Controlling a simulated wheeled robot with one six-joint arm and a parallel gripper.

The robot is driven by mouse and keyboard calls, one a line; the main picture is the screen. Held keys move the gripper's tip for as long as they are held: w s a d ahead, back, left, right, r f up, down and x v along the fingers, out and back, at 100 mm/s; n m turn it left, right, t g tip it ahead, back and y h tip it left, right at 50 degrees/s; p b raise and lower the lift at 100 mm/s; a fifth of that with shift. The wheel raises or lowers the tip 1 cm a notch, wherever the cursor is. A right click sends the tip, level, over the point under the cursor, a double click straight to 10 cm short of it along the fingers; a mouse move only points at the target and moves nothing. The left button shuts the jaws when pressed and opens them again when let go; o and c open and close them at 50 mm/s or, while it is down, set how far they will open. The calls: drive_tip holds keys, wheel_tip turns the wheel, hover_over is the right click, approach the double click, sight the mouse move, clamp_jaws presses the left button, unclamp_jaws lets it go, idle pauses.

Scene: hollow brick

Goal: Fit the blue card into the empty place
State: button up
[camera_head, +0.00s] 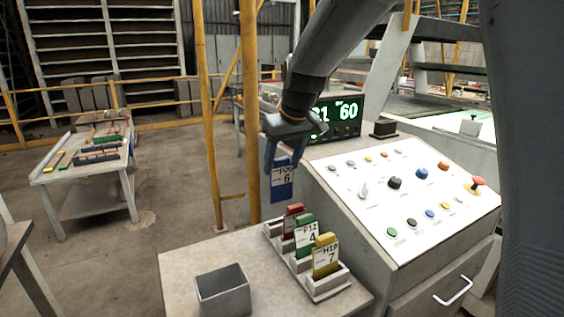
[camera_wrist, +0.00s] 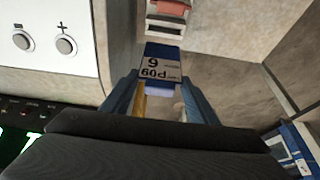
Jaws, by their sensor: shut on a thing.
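My gripper (camera_head: 284,160) is shut on the blue card (camera_head: 283,184), which hangs upright below the fingers with a white label showing a 6. In the wrist view the blue card (camera_wrist: 163,52) sits between the fingertips (camera_wrist: 160,92). The card is in the air, above and behind the far end of the grey rack (camera_head: 323,290). The rack holds a red card (camera_head: 292,222), a green card (camera_head: 304,236) and a yellow card (camera_head: 325,256). Bare rack (camera_wrist: 165,27) shows beside the red card (camera_wrist: 172,7) in the wrist view; slot depth is unclear.
An empty grey open bin (camera_head: 222,292) stands on the small table (camera_head: 185,262), left of the rack. A sloped control panel (camera_head: 400,195) with buttons and knobs rises close on the right. A yellow post (camera_head: 250,120) stands behind the card.

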sight(282, 183)
drive_tip(key=shift+f+b, duration=1.9)
drive_tip(key=shift+f, duration=0.75)
drive_tip(key=shift+r, duration=0.1)
drive_tip(key=shift+s+f, duration=0.1)
drive_tip(key=shift+f, duration=0.1)
drive_tip(key=shift+s+f, duration=0.1)
drive_tip(key=shift+f, duration=0.15)
drive_tip(key=shift+f+b, duration=1.1)
drive_tip(key=shift+f, duration=0.95)
drive_tip(key=o, duration=1.5)
drive_tip(key=shift+o, duration=0.2)
